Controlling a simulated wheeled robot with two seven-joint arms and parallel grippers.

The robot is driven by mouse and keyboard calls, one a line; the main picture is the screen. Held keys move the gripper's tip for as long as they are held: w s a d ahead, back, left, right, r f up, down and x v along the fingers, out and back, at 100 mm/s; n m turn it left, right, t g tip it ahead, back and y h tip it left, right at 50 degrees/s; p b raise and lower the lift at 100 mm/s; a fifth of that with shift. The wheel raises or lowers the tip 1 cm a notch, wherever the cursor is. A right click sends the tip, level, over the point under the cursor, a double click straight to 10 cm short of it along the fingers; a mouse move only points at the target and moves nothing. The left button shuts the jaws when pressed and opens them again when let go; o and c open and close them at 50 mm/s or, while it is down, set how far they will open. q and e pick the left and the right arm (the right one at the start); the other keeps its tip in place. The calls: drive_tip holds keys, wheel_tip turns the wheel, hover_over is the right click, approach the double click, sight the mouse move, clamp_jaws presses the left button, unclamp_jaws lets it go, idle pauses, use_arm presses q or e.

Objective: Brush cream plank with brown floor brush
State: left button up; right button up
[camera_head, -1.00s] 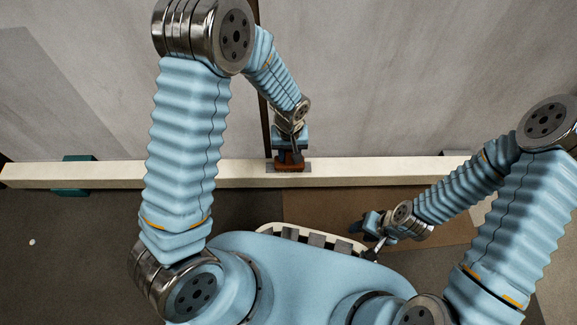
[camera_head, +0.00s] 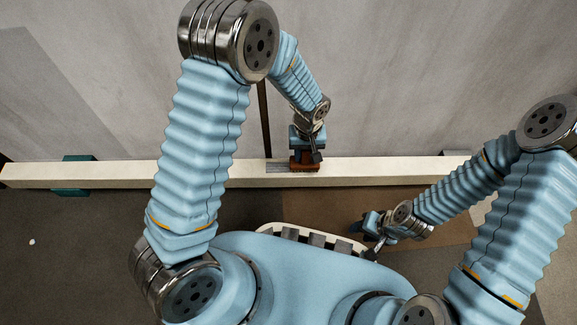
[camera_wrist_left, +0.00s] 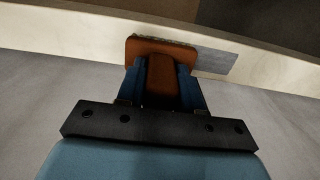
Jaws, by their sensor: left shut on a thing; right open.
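The cream plank (camera_head: 380,172) runs across the whole head view and crosses the top of the left wrist view (camera_wrist_left: 60,35). My left gripper (camera_head: 308,154) is shut on the brown floor brush (camera_head: 304,164), which is over the plank; it also shows between the fingers in the left wrist view (camera_wrist_left: 160,50). The brush seems to rest on the plank's top, but contact is hard to tell. A grey patch (camera_head: 278,166) on the plank lies just left of the brush; it also shows in the wrist view (camera_wrist_left: 214,62). My right gripper (camera_head: 370,234) is open and empty, in front of the plank.
A teal support (camera_head: 72,190) sits under the plank at the left, and a grey one (camera_head: 456,153) shows at the right. A dark upright strip (camera_head: 264,118) stands behind the plank. Brown floor (camera_head: 80,240) lies in front, with a small white spot.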

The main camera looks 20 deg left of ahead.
use_arm(q)
drive_tip(key=shift+w+d, duration=0.25)
drive_tip(key=shift+d, duration=0.75)
drive_tip(key=shift+w+d, duration=0.25)
drive_tip(key=shift+d, duration=0.7)
drive_tip(key=shift+f, duration=0.1)
drive_tip(key=shift+r+p, duration=0.7)
drive_tip(key=shift+r, duration=0.35)
wheel_tip(320, 180, up, 4)
drive_tip(key=p, duration=0.2)
drive_tip(key=shift+p, duration=0.4)
